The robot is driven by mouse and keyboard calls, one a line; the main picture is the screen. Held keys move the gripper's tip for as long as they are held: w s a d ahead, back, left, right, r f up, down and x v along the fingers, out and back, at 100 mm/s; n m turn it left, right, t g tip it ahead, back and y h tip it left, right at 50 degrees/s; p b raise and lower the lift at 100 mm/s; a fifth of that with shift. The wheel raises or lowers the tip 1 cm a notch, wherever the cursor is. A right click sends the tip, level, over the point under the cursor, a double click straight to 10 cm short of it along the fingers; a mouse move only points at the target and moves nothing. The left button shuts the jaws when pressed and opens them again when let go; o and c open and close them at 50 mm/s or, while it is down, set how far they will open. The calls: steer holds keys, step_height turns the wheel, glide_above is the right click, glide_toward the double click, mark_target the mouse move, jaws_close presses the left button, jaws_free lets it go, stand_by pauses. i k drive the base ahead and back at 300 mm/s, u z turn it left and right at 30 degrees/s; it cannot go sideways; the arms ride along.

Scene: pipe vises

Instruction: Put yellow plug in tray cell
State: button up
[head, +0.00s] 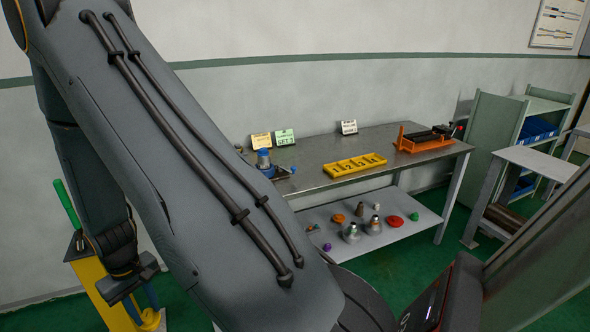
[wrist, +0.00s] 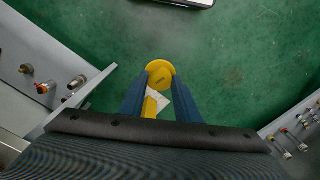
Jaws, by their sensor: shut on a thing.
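In the wrist view my gripper (wrist: 161,98) has its two blue fingers shut on the yellow plug (wrist: 159,73), whose round yellow head shows beyond the fingertips. The plug is held above the green floor, apart from the bench. In the head view the plug (head: 151,320) shows at the lower left, below the dark wrist. The yellow tray (head: 333,174) lies on the metal bench top, well to the right of my gripper. It has a row of cells with dark markings; no plug can be made out in them. The tray is not seen in the wrist view.
The bench (head: 310,154) also bears a blue vise (head: 264,160), an orange vise (head: 424,143) and small label cards. Several coloured plugs and grey fittings stand on its lower shelf (head: 330,235). A yellow post (head: 98,300) with a green handle is at left.

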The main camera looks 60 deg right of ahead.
mark_target(349, 167)
steer(key=z, duration=0.45)
steer(key=i, duration=0.4)
steer(key=z, duration=1.35)
steer(key=i, duration=0.9)
steer(key=z, duration=0.7)
